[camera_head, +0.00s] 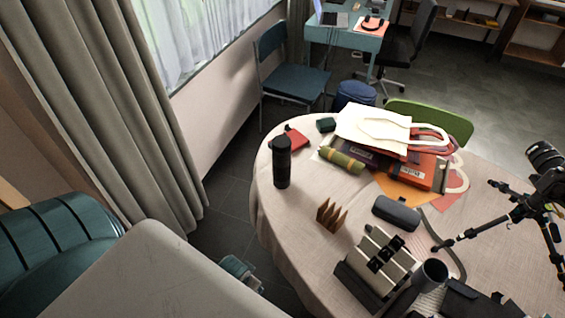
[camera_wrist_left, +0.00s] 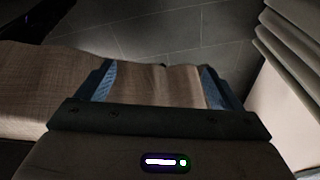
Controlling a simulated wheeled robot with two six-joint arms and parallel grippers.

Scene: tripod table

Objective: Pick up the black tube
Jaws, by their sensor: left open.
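The black tube (camera_head: 282,163) stands upright near the left edge of the round, cloth-covered table (camera_head: 285,222) in the head view. It is a tall dark cylinder with a capped top. My left arm comes in from the lower left, and my left gripper (camera_head: 241,272) is low, beside the table's near left edge, well apart from the tube. The tube does not show there. My right gripper is not in view.
Near the tube are a brown pointed holder (camera_head: 331,216), a red item (camera_head: 296,138) and a green-brown roll (camera_head: 342,160). A curtain (camera_head: 120,110) hangs at left.

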